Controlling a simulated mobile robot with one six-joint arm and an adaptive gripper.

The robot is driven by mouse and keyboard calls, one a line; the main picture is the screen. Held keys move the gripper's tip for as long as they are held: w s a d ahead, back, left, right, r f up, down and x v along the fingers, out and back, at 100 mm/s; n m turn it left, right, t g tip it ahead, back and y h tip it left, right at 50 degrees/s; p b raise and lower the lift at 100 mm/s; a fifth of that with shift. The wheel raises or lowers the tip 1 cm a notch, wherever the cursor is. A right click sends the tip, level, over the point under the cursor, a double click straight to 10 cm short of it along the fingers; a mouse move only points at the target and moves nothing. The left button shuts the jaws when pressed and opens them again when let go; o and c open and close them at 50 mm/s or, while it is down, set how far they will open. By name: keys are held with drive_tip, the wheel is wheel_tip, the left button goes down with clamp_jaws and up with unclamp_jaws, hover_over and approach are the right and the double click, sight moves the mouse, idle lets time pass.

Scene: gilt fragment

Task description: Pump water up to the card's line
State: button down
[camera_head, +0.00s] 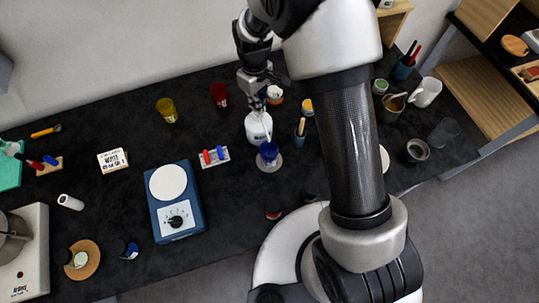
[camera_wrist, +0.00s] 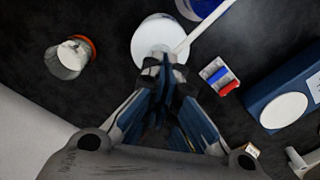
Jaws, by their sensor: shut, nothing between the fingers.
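A white pump bottle (camera_head: 258,129) stands upright on the dark table, with its long pale spout (camera_wrist: 203,26) reaching toward a blue cup (camera_head: 268,151). The cup sits on a pale round coaster (camera_head: 270,166); only its edge shows in the wrist view (camera_wrist: 200,5). My gripper (camera_head: 257,104) is shut and empty, directly over the bottle's top. In the wrist view its fingertips (camera_wrist: 163,62) cover the pump head; I cannot tell whether they touch it. A white lettered card (camera_head: 113,160) stands at the left; its text is too small to read fully. The water level is not visible.
A blue scale-like device (camera_head: 177,204) stands left of centre. A small rack with red and blue pieces (camera_head: 214,157) is left of the cup. A cup with an orange rim (camera_head: 274,94) and a brush holder (camera_head: 300,132) stand close by.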

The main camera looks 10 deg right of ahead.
drive_tip(key=shift+f+b, duration=0.3)
drive_tip(key=shift+f, duration=0.3)
drive_tip(key=shift+s, duration=0.1)
drive_tip(key=shift+r, duration=0.1)
drive_tip(key=shift+r+p, duration=1.2)
drive_tip(key=shift+r, duration=0.4)
drive_tip(key=shift+f, duration=0.2)
